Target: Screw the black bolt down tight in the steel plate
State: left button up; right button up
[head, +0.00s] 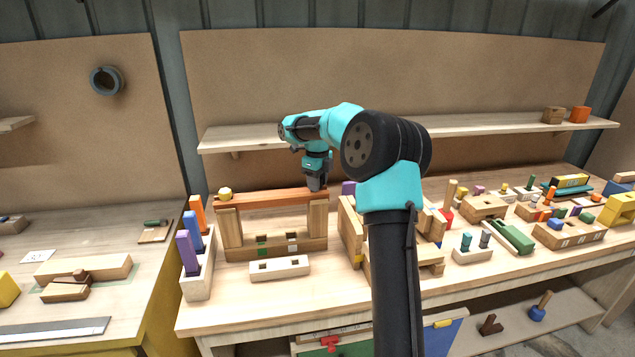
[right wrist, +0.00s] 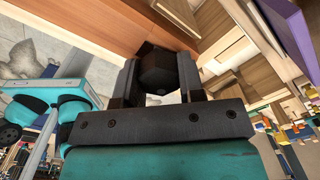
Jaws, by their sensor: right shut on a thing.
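My right gripper (head: 317,186) points down at the right end of a reddish-brown beam (head: 270,198). In the right wrist view its two dark fingers (right wrist: 157,80) are shut on the black bolt (right wrist: 155,65), whose faceted head shows between them. The bolt's shank is hidden, so I cannot tell how deep it sits. The beam also shows in the right wrist view (right wrist: 100,28), close beyond the fingers. I cannot make out a steel plate there. My left gripper is not in view.
A white holder (head: 198,277) with coloured blocks stands left, and a pale block (head: 279,267) lies in front. Wooden toys crowd the right. A shelf (head: 470,124) runs behind.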

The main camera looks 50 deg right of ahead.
jog(key=shift+a+f+m, duration=0.1)
jog(key=shift+f+m, duration=0.1)
jog(key=shift+m, duration=0.6)
jog(key=shift+f+m, duration=0.15)
jog(key=shift+m, duration=0.65)
jog(key=o, duration=1.1)
jog(key=shift+r, duration=0.1)
jog(key=shift+c, duration=0.2)
jog(key=n, duration=0.5)
jog(key=shift+n, duration=0.4)
jog(key=n, duration=0.6)
